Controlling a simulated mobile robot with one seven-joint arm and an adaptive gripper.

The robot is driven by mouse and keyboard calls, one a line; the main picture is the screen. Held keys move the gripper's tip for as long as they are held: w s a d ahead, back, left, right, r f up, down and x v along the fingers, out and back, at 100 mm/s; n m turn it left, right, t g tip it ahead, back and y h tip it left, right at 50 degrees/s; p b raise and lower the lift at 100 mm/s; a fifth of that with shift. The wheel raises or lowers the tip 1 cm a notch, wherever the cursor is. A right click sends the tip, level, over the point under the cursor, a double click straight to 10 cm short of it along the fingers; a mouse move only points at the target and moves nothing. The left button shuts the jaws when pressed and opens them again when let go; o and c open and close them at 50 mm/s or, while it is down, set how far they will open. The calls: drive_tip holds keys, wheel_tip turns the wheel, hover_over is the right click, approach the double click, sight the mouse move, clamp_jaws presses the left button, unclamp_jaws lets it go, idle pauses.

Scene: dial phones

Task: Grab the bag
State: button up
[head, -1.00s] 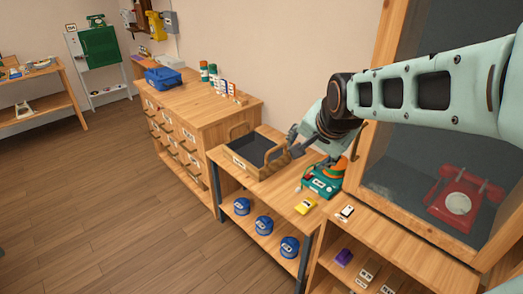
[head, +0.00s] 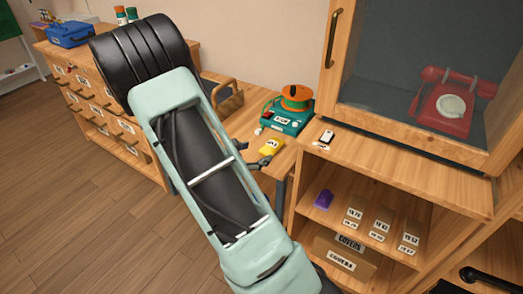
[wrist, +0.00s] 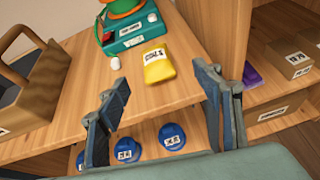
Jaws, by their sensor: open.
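A small yellow bag with a white label (head: 271,146) lies on the wooden bench top, in front of a teal device. In the wrist view the yellow bag (wrist: 158,66) lies ahead of my gripper (wrist: 162,80), roughly between the lines of its two fingers. The fingers are spread, with nothing between them. In the head view my gripper (head: 258,163) shows just below and left of the bag, partly hidden by my arm. I cannot tell the exact gap to the bag.
The teal device with an orange reel (head: 288,118) stands close behind the bag. A wooden tray (wrist: 35,95) is to the left. Blue round items (wrist: 172,136) sit on the shelf below. A cabinet with a red phone (head: 450,103) and a purple item (head: 324,199) are right.

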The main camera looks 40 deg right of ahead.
sight(267, 149)
drive_tip(key=shift+n, duration=0.6)
drive_tip(key=d+f, duration=0.1)
drive_tip(key=w+d+f, duration=0.1)
drive_tip(key=w+d+f+b, duration=0.1)
drive_tip(key=shift+w+d+f, duration=0.2)
drive_tip(key=shift+w+d, duration=0.05)
drive_tip(key=shift+d, duration=0.1)
drive_tip(key=b+x, duration=0.2)
drive_tip(key=x, duration=0.4)
drive_tip(key=shift+s+f, duration=0.1)
drive_tip(key=shift+a, duration=0.1)
drive_tip(key=c, duration=1.2)
drive_tip(key=shift+r, duration=0.25)
drive_tip(key=shift+c, duration=0.2)
